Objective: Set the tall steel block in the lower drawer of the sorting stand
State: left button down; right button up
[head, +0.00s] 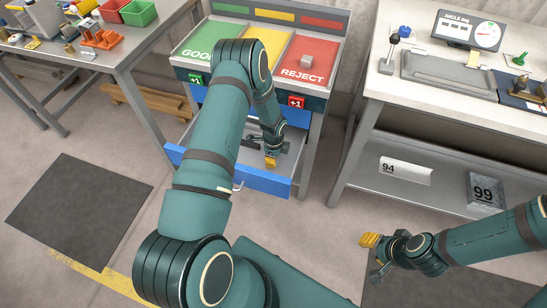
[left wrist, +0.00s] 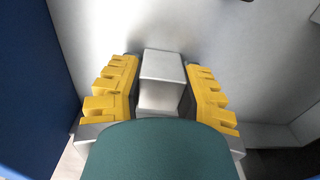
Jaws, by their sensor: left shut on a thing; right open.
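The sorting stand has its lower drawer (head: 192,165) pulled out, with a blue front and a grey inside. My left arm reaches over the drawer front, and my left gripper (head: 271,160) is down inside the drawer. In the left wrist view, my left gripper (left wrist: 162,90) is shut on the tall steel block (left wrist: 162,66), a plain grey block between the yellow fingers. The drawer's grey floor (left wrist: 230,40) lies beyond it. I cannot tell whether the block touches the floor. In the head view the block is not clearly visible. My right gripper (head: 373,255) is open and empty, right of the stand.
The stand's top has green, yellow and red areas, with a small grey block (head: 306,61) on the red REJECT area (head: 312,48). A table (head: 110,55) with bins stands left.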

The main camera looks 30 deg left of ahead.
pick_arm(q)
jog(key=c, duration=0.7)
grip_release()
notch_tip(320, 180, up, 11)
jog(key=shift+f+p, duration=0.1)
jog(key=shift+p, duration=1.15)
jog(key=s+d+r+n+h, duration=0.1)
jog(key=s+d+n, duration=0.4)
jog(key=s+d, duration=0.1)
jog(key=s+d+r+n+t+h, duration=0.1)
jog(key=s+d+n, duration=0.4)
jog(key=d, duration=0.3)
jog(key=s+d+r+n+h, duration=0.1)
jog(key=s+d+n, duration=0.5)
jog(key=d+n, duration=0.1)
jog(key=shift+s+d+r+t+h, duration=0.3)
jog(key=shift+d+r+h, duration=0.1)
jog(key=shift+d, duration=0.2)
